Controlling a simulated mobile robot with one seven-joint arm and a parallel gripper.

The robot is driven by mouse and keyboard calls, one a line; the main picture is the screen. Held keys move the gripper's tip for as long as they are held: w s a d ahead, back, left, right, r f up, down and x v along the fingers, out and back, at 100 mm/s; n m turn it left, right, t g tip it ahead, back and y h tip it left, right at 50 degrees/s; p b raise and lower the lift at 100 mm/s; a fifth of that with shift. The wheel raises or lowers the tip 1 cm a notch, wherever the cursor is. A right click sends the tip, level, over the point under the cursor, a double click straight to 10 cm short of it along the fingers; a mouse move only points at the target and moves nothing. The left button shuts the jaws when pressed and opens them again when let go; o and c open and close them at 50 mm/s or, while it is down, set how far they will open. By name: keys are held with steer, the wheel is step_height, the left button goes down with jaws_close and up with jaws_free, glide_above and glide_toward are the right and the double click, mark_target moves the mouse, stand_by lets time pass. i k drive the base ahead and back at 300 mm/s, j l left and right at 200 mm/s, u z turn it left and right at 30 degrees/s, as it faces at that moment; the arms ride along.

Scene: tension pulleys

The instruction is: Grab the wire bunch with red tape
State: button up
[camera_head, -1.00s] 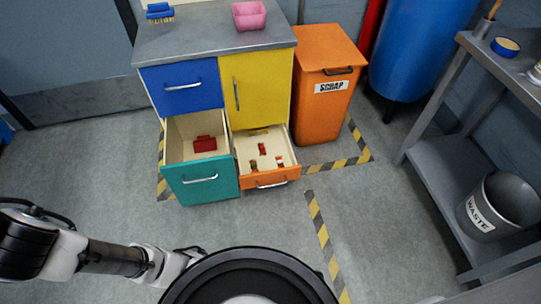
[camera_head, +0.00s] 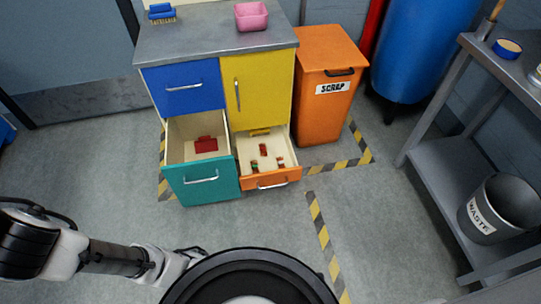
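Several small bunches lie in the open orange drawer (camera_head: 272,178) at the cabinet's lower right. One small piece with red on it (camera_head: 263,150) lies toward the back of the drawer, and others lie nearer its front; they are too small to tell which is a wire bunch with red tape. A red object (camera_head: 205,144) lies in the open teal drawer (camera_head: 200,187) to the left. My arm reaches in from the lower left, well short of the drawers. My gripper is not in view; my round dark body part hides the bottom middle.
The cabinet (camera_head: 215,40) has a grey top with a blue brush (camera_head: 161,13) and a pink bin (camera_head: 251,15). An orange scrap bin (camera_head: 325,105) stands to its right. A metal shelf holds a waste bin (camera_head: 499,208). The floor before the drawers is clear.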

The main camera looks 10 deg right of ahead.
mark_target(263, 148)
steer(key=l+u, duration=0.1)
steer(key=u, duration=0.5)
steer(key=l+u, duration=0.35)
steer(key=i+l+u, duration=0.1)
steer(key=l+u, duration=0.2)
steer(key=l, duration=0.3)
steer(key=l+u, duration=0.1)
steer(key=l, duration=0.55)
steer(key=k+l, duration=0.1)
steer(key=l, duration=0.5)
steer(key=k+l+u, duration=0.15)
steer(key=l, duration=0.5)
steer(key=i, duration=0.05)
